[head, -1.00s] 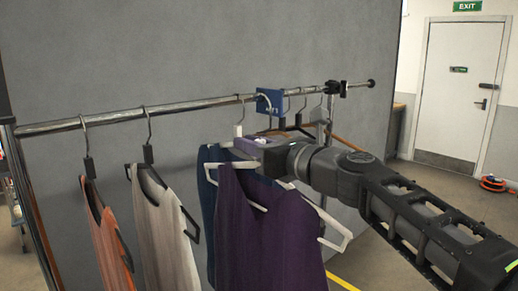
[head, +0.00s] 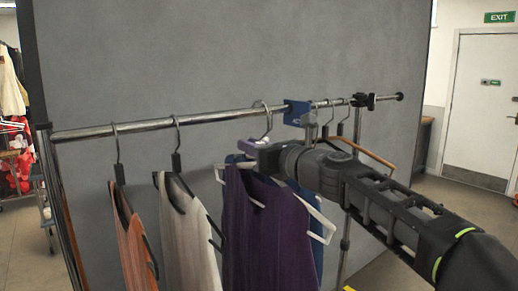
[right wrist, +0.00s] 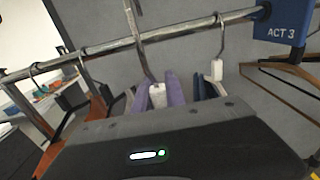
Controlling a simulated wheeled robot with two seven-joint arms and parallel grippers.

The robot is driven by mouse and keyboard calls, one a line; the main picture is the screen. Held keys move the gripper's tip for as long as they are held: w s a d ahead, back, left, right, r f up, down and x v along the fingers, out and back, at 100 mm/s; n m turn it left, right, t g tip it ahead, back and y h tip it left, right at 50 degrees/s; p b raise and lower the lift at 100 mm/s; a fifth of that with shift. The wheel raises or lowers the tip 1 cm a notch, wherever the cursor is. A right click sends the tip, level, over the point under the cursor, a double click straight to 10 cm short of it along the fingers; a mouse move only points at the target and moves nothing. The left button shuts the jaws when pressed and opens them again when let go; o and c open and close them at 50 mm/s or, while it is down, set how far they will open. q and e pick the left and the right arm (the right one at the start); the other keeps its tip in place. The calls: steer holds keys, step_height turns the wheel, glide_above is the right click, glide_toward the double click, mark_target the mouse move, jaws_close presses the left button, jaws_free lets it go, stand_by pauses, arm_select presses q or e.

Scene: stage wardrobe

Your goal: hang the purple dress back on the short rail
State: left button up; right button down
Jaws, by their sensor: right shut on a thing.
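The purple dress (head: 262,235) hangs from a white hanger (head: 315,222) below the rail (head: 200,117). My right gripper (head: 258,148) is shut on the hanger's neck, just under the rail. In the right wrist view, the white neck (right wrist: 157,95) sits between the lilac finger pads, and the hook (right wrist: 138,40) crosses in front of the rail and runs up to the top edge. Whether the hook bears on the rail, I cannot tell. A blue garment (head: 318,255) hangs close behind the dress, mostly hidden. My left gripper is not in view.
An orange garment (head: 130,240) and a beige one (head: 190,230) hang to the left on black hangers. A blue "ACT 3" divider (head: 298,113) sits right of the gripper. Beyond it hang several hangers, including a wooden one (head: 370,155). A grey panel (head: 230,60) stands behind.

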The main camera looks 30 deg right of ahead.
steer(key=shift+w+a+p, duration=0.2)
steer(key=shift+w, duration=1.25)
steer(key=shift+w+a+p, duration=0.15)
steer(key=shift+w, duration=1.25)
steer(key=shift+s+r+p, duration=0.1)
steer(key=shift+r+p, duration=0.2)
steer(key=shift+r, duration=0.05)
steer(key=shift+w+a+p, duration=0.2)
steer(key=shift+w+p, duration=0.25)
steer(key=shift+w, duration=0.75)
steer(key=shift+w+a+p, duration=0.15)
steer(key=shift+w+p, duration=0.25)
steer(key=shift+w, duration=0.85)
steer(key=shift+w+a+p, duration=0.2)
steer(key=shift+w+p, duration=0.25)
steer(key=shift+w, duration=0.75)
steer(key=shift+w, duration=0.1)
steer(key=shift+f, duration=0.2)
steer(key=shift+f+b, duration=1.65)
steer(key=shift+b, duration=0.1)
steer(key=shift+r, duration=0.1)
